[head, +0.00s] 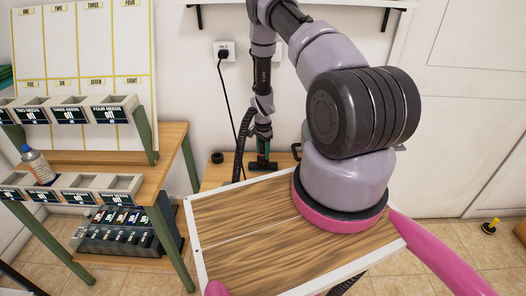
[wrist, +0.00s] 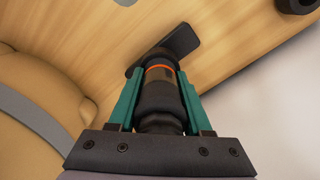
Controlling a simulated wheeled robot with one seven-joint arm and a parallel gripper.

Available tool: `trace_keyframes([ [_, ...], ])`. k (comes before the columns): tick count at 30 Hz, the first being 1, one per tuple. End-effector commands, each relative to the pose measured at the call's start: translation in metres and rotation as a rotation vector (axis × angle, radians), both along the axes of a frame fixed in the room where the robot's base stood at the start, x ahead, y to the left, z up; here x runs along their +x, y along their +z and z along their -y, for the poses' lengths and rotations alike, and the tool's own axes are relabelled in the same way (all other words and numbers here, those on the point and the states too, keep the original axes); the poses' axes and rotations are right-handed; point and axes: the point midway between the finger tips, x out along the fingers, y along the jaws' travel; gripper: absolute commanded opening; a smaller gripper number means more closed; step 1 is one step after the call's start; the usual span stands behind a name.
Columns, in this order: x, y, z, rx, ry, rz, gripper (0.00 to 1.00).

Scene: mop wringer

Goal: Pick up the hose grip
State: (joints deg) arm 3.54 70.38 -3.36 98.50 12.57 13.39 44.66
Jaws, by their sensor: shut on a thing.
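The hose grip (wrist: 160,95) is a dark cylinder with an orange ring. In the wrist view it stands between the teal fingers of my gripper (wrist: 160,88), which is shut on it. A flat black piece (wrist: 181,43) shows at its far end, against the wood. In the head view my gripper (head: 262,142) points down over the small wooden table at the back, and the grip is small and partly hidden there. The black flat piece (head: 262,166) is at or just above the tabletop; I cannot tell if it touches.
A black ribbed hose (head: 238,146) hangs just left of my gripper. A dark round item (head: 217,157) sits on the wooden table (head: 213,180). A wall socket (head: 223,50) with a cord is behind. A shelf rack (head: 172,150) with bins stands at left.

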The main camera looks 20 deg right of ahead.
Motion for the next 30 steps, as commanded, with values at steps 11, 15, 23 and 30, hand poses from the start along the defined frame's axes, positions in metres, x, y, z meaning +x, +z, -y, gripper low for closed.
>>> trace_keyframes([
  [11,0.002,0.039,0.0,0.0,0.0,0.004,0.0],
  [15,0.001,0.067,0.0,-0.001,0.0,0.004,0.0],
  [23,0.0,0.098,0.0,-0.001,0.0,0.001,0.0],
  [30,0.0,0.101,0.0,0.0,0.0,0.0,0.0],
])
